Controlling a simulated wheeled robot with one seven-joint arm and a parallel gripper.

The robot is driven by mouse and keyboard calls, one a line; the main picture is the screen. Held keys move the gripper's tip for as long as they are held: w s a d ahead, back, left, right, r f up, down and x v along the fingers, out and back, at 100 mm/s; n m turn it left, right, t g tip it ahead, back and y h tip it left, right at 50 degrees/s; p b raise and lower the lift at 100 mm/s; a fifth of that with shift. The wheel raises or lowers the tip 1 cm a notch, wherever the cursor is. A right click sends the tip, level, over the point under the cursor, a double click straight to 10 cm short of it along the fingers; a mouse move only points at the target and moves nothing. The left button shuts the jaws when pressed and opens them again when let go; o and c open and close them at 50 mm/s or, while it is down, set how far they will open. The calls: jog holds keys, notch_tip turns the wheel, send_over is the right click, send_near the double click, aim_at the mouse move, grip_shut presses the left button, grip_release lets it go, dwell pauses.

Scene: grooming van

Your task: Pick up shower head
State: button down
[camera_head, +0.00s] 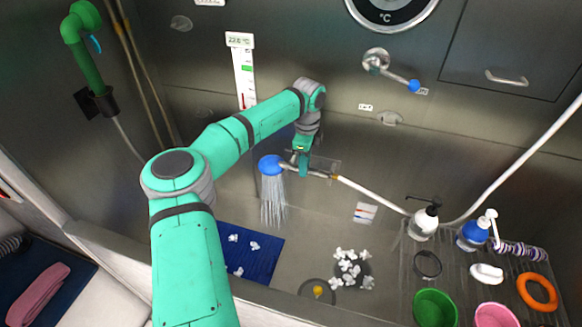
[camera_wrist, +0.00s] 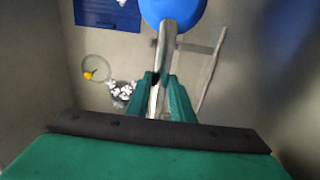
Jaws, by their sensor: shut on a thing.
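The shower head (camera_head: 270,165) has a blue round head and a metal handle joined to a white hose (camera_head: 372,192). Water sprays down from it. My gripper (camera_head: 303,165) is shut on its metal handle, to the right of the blue head. In the wrist view my gripper's green fingers (camera_wrist: 160,98) sit on both sides of the metal handle (camera_wrist: 163,60). The blue head (camera_wrist: 172,12) shows at the top edge there, partly cut off. The shower head is held in front of a wall bracket (camera_head: 322,164); I cannot tell whether it still touches it.
A blue mat (camera_head: 250,262) and white clumps (camera_head: 347,268) lie in the tub below. A rack (camera_head: 408,275) at right holds pump bottles (camera_head: 425,222), a green bowl (camera_head: 435,308) and an orange ring (camera_head: 537,291). A wall lever (camera_head: 400,80) juts out above.

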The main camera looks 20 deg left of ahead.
jog(key=shift+r, duration=0.1)
jog(key=shift+r, duration=0.8)
jog(key=s+d+r, duration=0.2)
jog(key=s+r, duration=1.1)
jog(key=r, duration=0.3)
jog(key=shift+s+d+r, duration=0.15)
jog(key=shift+s+d, duration=0.2)
jog(key=shift+d, duration=0.05)
